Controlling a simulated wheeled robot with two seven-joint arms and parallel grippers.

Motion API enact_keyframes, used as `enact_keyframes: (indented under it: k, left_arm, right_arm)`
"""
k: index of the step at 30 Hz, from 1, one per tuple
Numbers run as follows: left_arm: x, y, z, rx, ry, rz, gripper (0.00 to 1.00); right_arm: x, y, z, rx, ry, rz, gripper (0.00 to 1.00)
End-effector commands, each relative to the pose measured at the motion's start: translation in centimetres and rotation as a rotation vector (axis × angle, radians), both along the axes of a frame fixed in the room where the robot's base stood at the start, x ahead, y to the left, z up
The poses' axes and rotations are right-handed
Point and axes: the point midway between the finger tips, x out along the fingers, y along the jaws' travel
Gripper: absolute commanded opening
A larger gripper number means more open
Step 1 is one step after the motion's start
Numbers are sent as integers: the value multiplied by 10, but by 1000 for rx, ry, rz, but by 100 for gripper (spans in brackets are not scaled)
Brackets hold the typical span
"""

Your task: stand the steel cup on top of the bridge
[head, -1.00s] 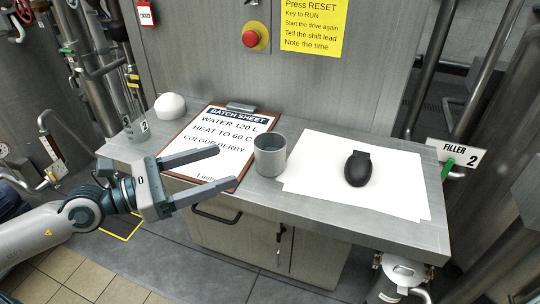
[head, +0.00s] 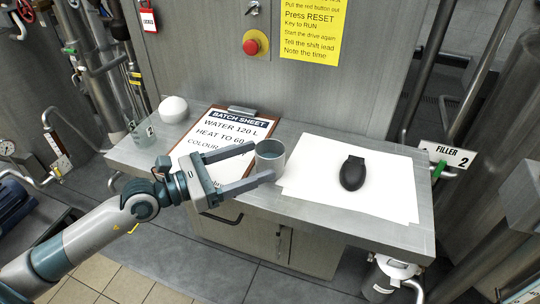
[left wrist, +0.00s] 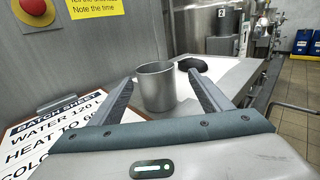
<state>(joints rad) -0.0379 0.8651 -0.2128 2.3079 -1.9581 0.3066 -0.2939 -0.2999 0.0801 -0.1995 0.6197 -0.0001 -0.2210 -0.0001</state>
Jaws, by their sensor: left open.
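The steel cup (head: 271,157) stands upright on the grey bench, between the batch sheet clipboard and the white paper. My left gripper (head: 262,161) is open and reaches in from the left, its fingertips at the cup's near side. In the left wrist view the cup (left wrist: 156,88) shows between the two open fingers (left wrist: 160,80), with no grip on it. I cannot make out a bridge in either view. My right gripper is not in view.
The clipboard (head: 214,128) lies left of the cup. A black rounded object (head: 352,173) rests on white paper (head: 389,190) to the right. A white ball (head: 173,108) and a clear beaker (head: 143,132) stand at the left end. A red button (head: 251,46) is on the panel behind.

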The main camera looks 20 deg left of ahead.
Motion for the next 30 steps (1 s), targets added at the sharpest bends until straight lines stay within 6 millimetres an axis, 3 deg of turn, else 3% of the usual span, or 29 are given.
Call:
enact_keyframes:
  k: [3,9,23,30]
  left_arm:
    - [12,-13,5,-3,-1,-1,72]
    - [25,-25,1,-1,1,0,72]
    - [28,-28,1,0,0,0,72]
    - [45,-37,1,0,0,-1,72]
  right_arm:
    - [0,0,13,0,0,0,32]
    - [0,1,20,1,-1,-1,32]
    - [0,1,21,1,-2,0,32]
    - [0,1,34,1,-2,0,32]
